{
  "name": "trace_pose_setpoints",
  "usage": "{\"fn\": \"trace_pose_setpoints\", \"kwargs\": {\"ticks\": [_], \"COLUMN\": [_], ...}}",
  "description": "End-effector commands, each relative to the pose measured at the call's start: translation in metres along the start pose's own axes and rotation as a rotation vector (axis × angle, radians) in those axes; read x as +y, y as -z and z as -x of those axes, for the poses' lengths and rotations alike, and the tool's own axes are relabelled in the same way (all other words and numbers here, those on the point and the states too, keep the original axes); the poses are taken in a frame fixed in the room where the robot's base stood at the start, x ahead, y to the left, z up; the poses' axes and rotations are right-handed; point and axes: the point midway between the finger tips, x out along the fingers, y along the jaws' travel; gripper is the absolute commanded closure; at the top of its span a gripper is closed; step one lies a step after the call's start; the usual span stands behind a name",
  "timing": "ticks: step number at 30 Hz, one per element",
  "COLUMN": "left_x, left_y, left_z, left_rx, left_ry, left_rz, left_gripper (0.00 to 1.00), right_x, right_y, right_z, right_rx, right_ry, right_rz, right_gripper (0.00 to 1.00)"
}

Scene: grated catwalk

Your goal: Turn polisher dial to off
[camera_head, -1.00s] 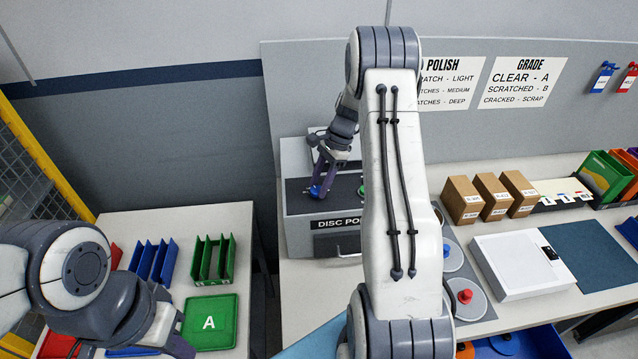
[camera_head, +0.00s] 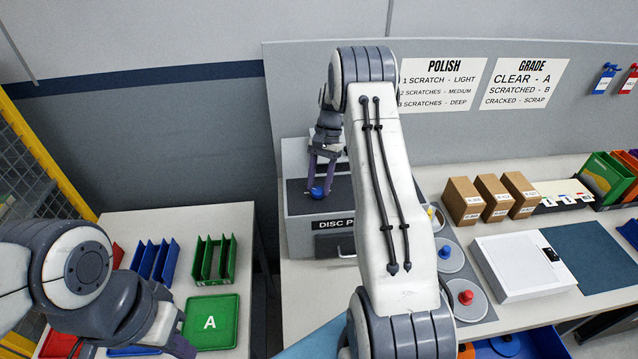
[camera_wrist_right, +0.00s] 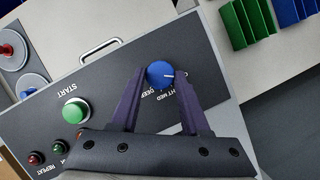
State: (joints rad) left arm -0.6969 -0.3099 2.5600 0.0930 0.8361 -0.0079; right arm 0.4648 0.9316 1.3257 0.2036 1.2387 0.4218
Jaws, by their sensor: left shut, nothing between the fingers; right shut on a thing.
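The disc polisher (camera_head: 300,205) is a grey box with a dark top at the back left of the bench. Its round blue dial (camera_wrist_right: 160,74) has a white mark that points right in the wrist view; lettering beside it is partly hidden by a finger. My right gripper (camera_head: 319,188) is shut on the dial, with a finger on either side of it, also seen in the wrist view (camera_wrist_right: 158,80). My left gripper (camera_head: 180,345) is low at the left in the head view, far from the polisher, and empty; its fingertips are hard to make out.
Boxes (camera_head: 462,200), a white case (camera_head: 520,265) and discs stand to the right. Green tray A (camera_head: 210,322) is on the left table.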

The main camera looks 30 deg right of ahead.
Motion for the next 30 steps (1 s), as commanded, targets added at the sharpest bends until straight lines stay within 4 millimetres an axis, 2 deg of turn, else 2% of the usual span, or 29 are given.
{"fn": "trace_pose_setpoints", "kwargs": {"ticks": [16,17,18,19,30], "left_x": [0.0000,0.0000,0.0000,0.0000,-0.0001], "left_y": [0.0000,0.0000,0.0000,0.0000,-0.0001], "left_z": [0.0003,0.0003,0.0003,0.0003,-0.0019], "left_rx": [0.000,0.000,0.000,0.000,0.000], "left_ry": [0.000,0.000,0.000,0.000,0.000], "left_rz": [0.000,0.000,0.000,0.000,0.000], "left_gripper": [1.00,1.00,1.00,1.00,1.00], "right_x": [-0.0028,-0.0029,-0.0028,-0.0026,-0.0011], "right_y": [0.0020,0.0021,0.0019,0.0018,0.0018], "right_z": [0.0041,0.0042,0.0042,0.0040,0.0039], "right_rx": [0.014,0.014,0.013,0.012,0.007], "right_ry": [-0.003,-0.003,-0.003,-0.004,-0.007], "right_rz": [0.030,0.030,0.030,0.030,0.027], "right_gripper": [1.00,0.51,0.35,0.24,0.24]}}
